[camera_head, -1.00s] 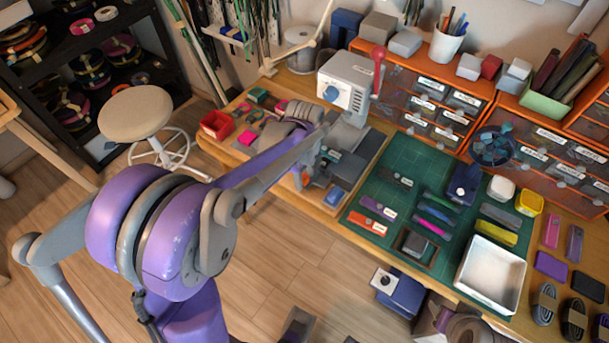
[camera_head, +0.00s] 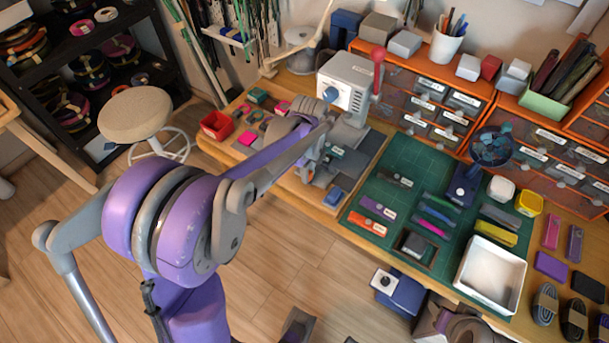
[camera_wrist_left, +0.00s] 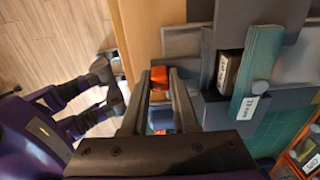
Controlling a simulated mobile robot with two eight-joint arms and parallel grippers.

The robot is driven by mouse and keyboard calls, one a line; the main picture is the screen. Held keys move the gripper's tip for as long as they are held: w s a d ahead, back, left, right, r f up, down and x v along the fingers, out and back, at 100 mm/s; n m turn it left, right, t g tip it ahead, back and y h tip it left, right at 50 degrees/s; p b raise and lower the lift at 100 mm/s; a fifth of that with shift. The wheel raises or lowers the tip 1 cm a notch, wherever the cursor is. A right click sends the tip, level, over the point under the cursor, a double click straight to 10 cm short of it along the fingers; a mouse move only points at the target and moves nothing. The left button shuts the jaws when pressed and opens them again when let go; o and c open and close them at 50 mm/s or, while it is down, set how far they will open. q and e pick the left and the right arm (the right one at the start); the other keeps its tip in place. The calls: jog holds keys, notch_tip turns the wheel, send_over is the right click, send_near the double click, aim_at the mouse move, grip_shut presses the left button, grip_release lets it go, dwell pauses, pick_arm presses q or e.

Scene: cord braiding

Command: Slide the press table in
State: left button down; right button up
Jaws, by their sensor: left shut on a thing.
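The white press (camera_head: 347,84) with a red-knobbed lever stands at the back of the bench. Grey slabs (camera_head: 345,165), seemingly the press table area, lie in front of it, partly hidden by my left arm; grey slabs also show in the left wrist view (camera_wrist_left: 183,41). My left gripper (camera_head: 312,172) is low over the bench in front of the press. In the left wrist view, its fingers (camera_wrist_left: 159,75) are shut on a small orange-red piece (camera_wrist_left: 159,78). What that piece joins to is hidden. A dark gripper-like shape (camera_wrist_left: 113,97), possibly my right gripper, hangs over the floor.
A green cutting mat (camera_head: 375,188) with strips and blocks lies right of the slabs. A white tray (camera_head: 491,275) stands at its front. A red bin (camera_head: 217,125) and small items are at the bench's left. Orange drawers (camera_head: 440,105) line the back.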

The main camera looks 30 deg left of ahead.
aim_at(329, 144)
pick_arm(q)
jog(key=w, duration=1)
jog(key=shift+w+d, duration=0.3)
jog(key=shift+d, duration=0.1)
jog(key=c, duration=0.7)
grip_release()
